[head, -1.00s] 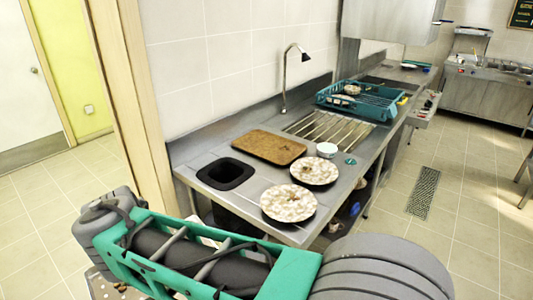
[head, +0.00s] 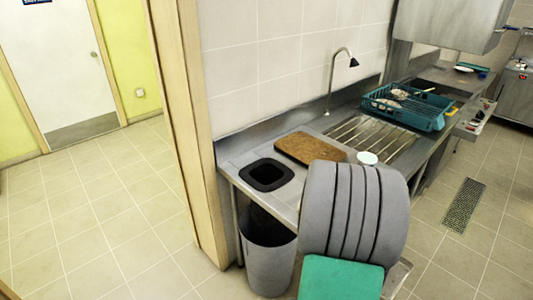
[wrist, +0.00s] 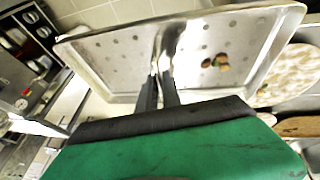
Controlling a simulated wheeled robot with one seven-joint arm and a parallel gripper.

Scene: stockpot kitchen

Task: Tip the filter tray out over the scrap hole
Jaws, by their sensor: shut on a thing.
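The filter tray (wrist: 112,60) is a shiny, perforated metal tray with a raised rim, seen in the wrist view. A few brown and green food scraps (wrist: 215,61) lie on it, right of centre. My gripper (wrist: 165,72) is shut on the near edge of the tray. The scrap hole (head: 266,174) is a dark, black-rimmed opening in the left end of the steel counter in the head view. A grey bin (head: 267,255) stands below it. My gripper is not visible in the head view, and my arm covers part of the counter's front there.
A brown board (head: 310,147) lies right of the hole, with a white bowl (head: 367,158) near it. A teal dish rack (head: 408,105) and a tap (head: 338,75) are farther back. The wrist view shows a patterned plate (wrist: 290,75) beside the tray. The floor at left is clear.

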